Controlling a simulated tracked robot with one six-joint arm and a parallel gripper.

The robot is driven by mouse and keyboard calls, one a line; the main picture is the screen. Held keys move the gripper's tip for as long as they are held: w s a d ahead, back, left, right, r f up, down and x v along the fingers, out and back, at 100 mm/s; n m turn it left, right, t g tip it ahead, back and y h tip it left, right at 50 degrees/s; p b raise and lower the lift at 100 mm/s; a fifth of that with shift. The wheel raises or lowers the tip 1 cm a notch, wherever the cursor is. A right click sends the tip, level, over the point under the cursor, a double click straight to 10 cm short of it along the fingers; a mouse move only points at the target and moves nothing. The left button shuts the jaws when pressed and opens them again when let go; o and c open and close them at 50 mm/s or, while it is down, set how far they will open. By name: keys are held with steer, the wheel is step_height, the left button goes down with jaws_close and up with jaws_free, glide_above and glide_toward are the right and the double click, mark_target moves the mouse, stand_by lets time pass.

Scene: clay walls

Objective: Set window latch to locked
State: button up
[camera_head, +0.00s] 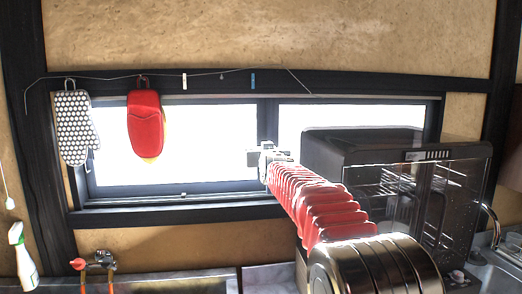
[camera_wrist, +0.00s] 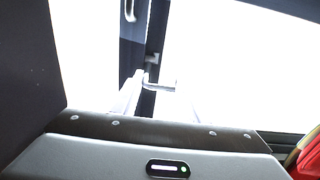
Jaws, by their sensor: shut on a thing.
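The window (camera_head: 180,150) has a dark frame with a central upright where the two sashes meet. The window latch (camera_wrist: 163,86) shows in the wrist view as a small pale lever sticking out sideways to the right from that upright. My gripper (camera_head: 264,156) is at the central upright in the head view, with its pale fingers (camera_wrist: 150,90) reaching the latch in the wrist view. The fingers are shut on the latch. Strong window light washes out the fingertips, and my gripper mostly hides the latch in the head view.
A dotted mitt (camera_head: 73,128) and a red mitt (camera_head: 146,122) hang at the left of the window. A spray bottle (camera_head: 22,255) and a tap (camera_head: 97,262) are at lower left.

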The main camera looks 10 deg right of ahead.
steer(key=shift+c, duration=0.8)
steer(key=shift+a+r, duration=0.1)
steer(key=shift+r, duration=0.05)
steer(key=shift+w+r+g, duration=0.1)
steer(key=shift+g, duration=0.3)
steer(key=shift+w+r+g, duration=0.35)
steer(key=shift+r+g, duration=0.2)
steer(key=shift+g, duration=0.55)
steer(key=shift+r+g, duration=0.35)
steer(key=shift+g, duration=0.15)
steer(key=o, duration=0.9)
